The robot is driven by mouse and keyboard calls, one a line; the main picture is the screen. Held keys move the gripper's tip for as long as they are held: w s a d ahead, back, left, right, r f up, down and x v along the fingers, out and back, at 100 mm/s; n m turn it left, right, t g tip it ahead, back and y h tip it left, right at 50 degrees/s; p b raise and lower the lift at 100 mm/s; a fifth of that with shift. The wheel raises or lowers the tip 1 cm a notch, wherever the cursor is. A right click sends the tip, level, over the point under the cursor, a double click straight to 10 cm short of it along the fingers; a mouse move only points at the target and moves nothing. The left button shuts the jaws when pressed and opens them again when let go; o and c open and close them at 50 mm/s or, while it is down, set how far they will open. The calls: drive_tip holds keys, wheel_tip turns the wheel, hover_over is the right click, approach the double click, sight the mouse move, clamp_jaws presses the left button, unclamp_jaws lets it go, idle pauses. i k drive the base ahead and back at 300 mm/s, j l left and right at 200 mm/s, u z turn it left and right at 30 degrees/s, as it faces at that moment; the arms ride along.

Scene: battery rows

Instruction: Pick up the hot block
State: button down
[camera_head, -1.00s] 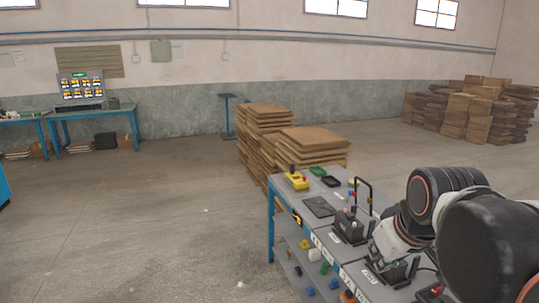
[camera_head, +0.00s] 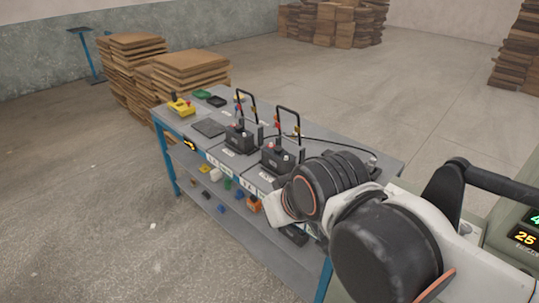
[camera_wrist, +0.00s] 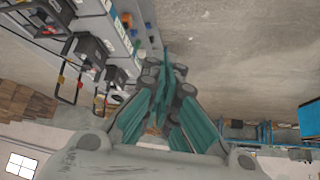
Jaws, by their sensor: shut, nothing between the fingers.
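Two black blocks with tall dark wire handles stand on the grey bench (camera_head: 362,154): a left block (camera_head: 240,139) and a right block (camera_head: 277,158). Small red and light knobs show on them. I cannot tell which one is hot. Both blocks, the left (camera_wrist: 55,10) and the right (camera_wrist: 92,48) among them perhaps, appear at the upper left of the wrist view. My gripper (camera_wrist: 168,72), with teal fingers, is shut and empty, beside the bench edge and apart from the blocks. In the head view my arm hides it.
Cardboard stacks (camera_head: 190,72) stand behind. A unit with a numeric display (camera_head: 524,237) is at right.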

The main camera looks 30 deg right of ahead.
sight(281, 163)
drive_tip(key=i+j+z, duration=0.1)
drive_tip(key=z, duration=0.35)
drive_tip(key=i+j+z, duration=0.15)
drive_tip(key=z, duration=0.35)
drive_tip(key=i+j+z, duration=0.2)
drive_tip(key=z, duration=0.25)
drive_tip(key=i+j+z, duration=0.1)
drive_tip(key=j, duration=0.3)
drive_tip(key=i+j, duration=0.2)
drive_tip(key=j, duration=0.25)
drive_tip(key=i+j+z, duration=0.15)
drive_tip(key=j, duration=0.25)
drive_tip(key=i+j+z, duration=0.1)
drive_tip(key=j, duration=0.35)
